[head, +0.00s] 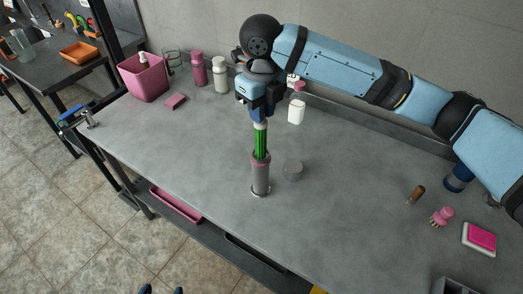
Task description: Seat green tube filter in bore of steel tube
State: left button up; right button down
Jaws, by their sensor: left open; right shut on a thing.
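The green tube filter (261,143) is upright, with a pale top end held in my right gripper (260,118), which is shut on it. What appear to be the fingertips of my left gripper (162,291) show at the bottom edge, open, empty and away from the tube.
A white container (297,111), bottles (220,75) and a pink bin (144,77) stand toward the back. A brown-handled item (416,194) and pink sponge (481,238) lie right. The bench's left-middle is clear.

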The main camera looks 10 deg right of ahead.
aim_at(261, 146)
notch_tip(261, 146, down, 12)
jog(key=shift+r, duration=0.25)
dwell(0.3)
jog(key=c, duration=1)
grip_release()
jog(key=shift+f, duration=0.15)
notch_tip(261, 146, up, 12)
jog(key=shift+r, duration=0.2)
